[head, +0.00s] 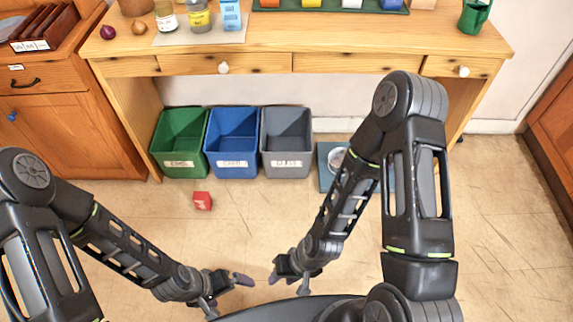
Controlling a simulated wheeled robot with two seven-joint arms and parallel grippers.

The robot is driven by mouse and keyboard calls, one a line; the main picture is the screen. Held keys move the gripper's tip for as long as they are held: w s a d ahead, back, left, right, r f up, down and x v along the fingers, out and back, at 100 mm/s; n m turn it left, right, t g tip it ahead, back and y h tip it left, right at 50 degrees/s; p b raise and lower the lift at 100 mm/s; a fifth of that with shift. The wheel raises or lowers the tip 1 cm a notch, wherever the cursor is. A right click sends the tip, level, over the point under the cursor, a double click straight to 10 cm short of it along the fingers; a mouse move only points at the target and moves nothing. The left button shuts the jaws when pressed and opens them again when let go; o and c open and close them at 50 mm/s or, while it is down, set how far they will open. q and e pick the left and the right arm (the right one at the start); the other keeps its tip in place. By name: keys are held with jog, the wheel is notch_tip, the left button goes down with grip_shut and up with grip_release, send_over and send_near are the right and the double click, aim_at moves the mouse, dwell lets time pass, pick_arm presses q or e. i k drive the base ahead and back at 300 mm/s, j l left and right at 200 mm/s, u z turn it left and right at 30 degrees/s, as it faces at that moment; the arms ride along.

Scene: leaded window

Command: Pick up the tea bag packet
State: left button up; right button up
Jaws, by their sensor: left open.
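A small red packet (203,201) with pale marks on its front lies on the floor, in front of the green and blue bins. It is the only thing I see that could be the tea bag packet, but its print is too small to read. My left gripper (228,291) is open and empty, low in the picture, below and right of the packet and apart from it. My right gripper (287,282) is close to the left one, further right. I see nothing held in it, and its jaw gap is unclear.
Green (180,170), blue (232,171) and grey (287,171) bins stand under the wooden table (300,40). A bowl (336,158) on a mat is partly hidden by my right arm. Jars, a blue carton (232,15) and a green watering can (474,16) stand on the table. Floor around the packet is clear.

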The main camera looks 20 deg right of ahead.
aim_at(202, 199)
jog(key=j+z, duration=0.1)
jog(key=z, duration=0.65)
jog(key=i+j+z, duration=0.15)
jog(key=j+z, duration=0.15)
jog(key=j, duration=0.2)
jog(key=i+j+z, duration=0.1)
jog(key=j+z, duration=0.25)
jog(key=j, duration=0.2)
jog(key=j+z, duration=0.3)
jog(key=j, duration=1)
